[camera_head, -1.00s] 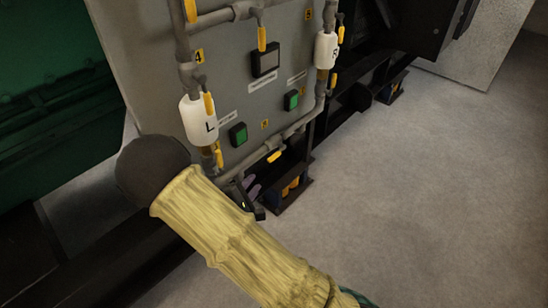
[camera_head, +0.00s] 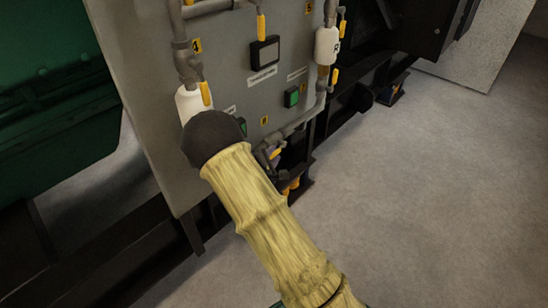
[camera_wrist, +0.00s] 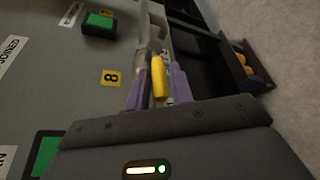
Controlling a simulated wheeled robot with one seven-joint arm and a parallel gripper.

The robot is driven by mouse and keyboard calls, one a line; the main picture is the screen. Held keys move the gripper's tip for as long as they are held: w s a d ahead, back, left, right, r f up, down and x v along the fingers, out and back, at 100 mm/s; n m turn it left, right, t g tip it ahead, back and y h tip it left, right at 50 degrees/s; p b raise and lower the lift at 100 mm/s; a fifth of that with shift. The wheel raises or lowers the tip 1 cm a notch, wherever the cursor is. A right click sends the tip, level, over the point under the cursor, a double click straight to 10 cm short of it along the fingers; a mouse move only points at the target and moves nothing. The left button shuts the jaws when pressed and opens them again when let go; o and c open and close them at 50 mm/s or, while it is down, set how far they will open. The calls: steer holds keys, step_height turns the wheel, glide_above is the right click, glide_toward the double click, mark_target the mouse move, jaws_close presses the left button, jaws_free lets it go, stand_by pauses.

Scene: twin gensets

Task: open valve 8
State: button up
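Valve 8's yellow lever (camera_wrist: 159,78) stands beside the yellow label "8" (camera_wrist: 111,77) on the grey panel in the wrist view. Purple fingers of my gripper (camera_wrist: 157,80) are spread on either side of the lever, with the lever between them. The fingers look apart, not closed on it; any light contact cannot be told. In the head view the same lever (camera_head: 277,152) shows on the lower pipe, just right of my arm. My arm hides most of my gripper there.
White cylinders sit on the left pipe (camera_head: 189,102) and the right pipe (camera_head: 327,46), with other yellow levers nearby. Green buttons (camera_head: 291,97) are on the panel. A dark frame rail (camera_head: 345,122) runs along the base. The floor at right (camera_head: 430,200) is clear.

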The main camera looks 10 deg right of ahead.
steer(key=shift+w+d+f, duration=0.1)
steer(key=shift+w+d, duration=0.2)
steer(key=shift+w, duration=0.15)
steer(key=shift+c, duration=0.2)
jaws_close()
steer(key=shift+p, duration=0.8)
steer(key=shift+f, duration=0.15)
steer(key=shift+o, duration=0.2)
jaws_free()
